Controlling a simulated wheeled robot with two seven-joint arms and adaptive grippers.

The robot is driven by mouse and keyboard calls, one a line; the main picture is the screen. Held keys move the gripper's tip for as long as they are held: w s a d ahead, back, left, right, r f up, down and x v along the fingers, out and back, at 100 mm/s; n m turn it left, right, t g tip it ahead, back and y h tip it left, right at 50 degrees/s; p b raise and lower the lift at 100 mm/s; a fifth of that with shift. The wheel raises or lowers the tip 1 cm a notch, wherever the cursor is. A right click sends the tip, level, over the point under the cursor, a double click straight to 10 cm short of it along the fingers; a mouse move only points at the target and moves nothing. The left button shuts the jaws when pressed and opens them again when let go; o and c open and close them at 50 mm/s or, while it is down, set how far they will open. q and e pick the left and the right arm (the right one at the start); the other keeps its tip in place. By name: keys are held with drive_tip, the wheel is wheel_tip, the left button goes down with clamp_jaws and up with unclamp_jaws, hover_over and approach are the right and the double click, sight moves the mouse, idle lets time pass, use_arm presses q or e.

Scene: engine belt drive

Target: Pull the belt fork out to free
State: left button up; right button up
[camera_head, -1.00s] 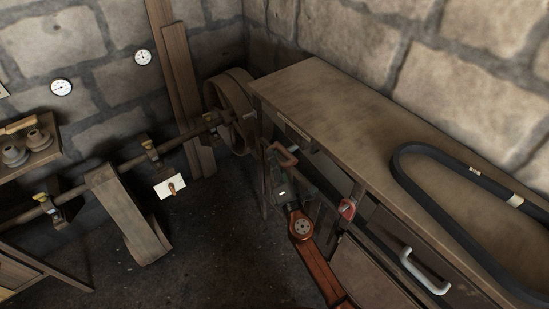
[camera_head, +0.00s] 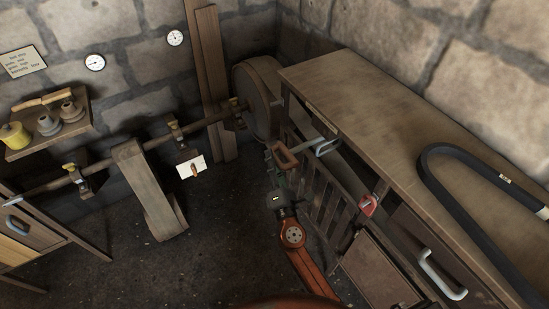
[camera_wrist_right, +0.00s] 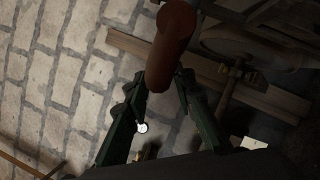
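The fork's far end is not clear. My left gripper is not in view.
The bench (camera_head: 350,85) carries a dark belt (camera_head: 450,200). A large wheel (camera_head: 258,100) and shaft (camera_head: 145,140) stand to the left. A red handle (camera_head: 368,205) and a white handle (camera_head: 440,277) stick out from the bench front.

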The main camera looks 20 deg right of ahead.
drive_tip(key=shift+o, duration=1.1)
drive_tip(key=shift+d, duration=0.1)
drive_tip(key=shift+s, duration=0.1)
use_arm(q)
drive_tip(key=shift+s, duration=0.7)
use_arm(e)
drive_tip(key=v, duration=1.1)
drive_tip(key=shift+s, duration=0.35)
drive_tip(key=shift+f, duration=0.1)
